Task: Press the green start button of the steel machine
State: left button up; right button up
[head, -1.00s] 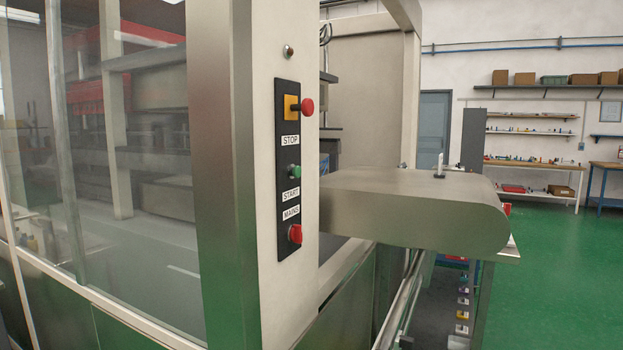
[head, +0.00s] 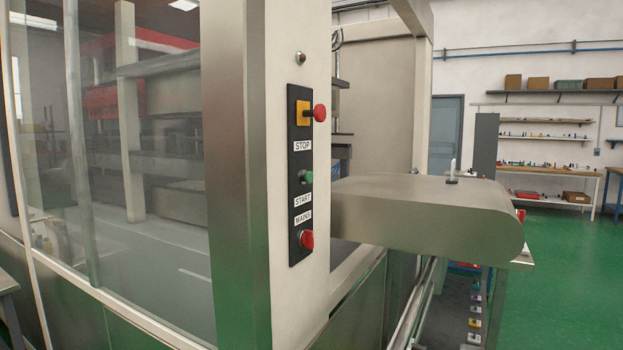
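The steel machine (head: 237,200) fills the left and middle of the head view. A black control panel (head: 299,225) is set upright on its pale corner post. The green start button (head: 307,177) sits mid-panel, above the START label (head: 303,200). Above it are the STOP label (head: 303,146) and a red mushroom button (head: 319,113) on a yellow plate. Below it are the MAINS label (head: 304,219) and a red rotary switch (head: 307,240). Neither of my grippers shows in the view.
A rounded steel housing (head: 428,218) juts out to the right of the panel at about the start button's height. Glass panels (head: 150,180) cover the machine's left side. Green floor (head: 570,280) is open at the right. Shelves and benches stand along the far wall.

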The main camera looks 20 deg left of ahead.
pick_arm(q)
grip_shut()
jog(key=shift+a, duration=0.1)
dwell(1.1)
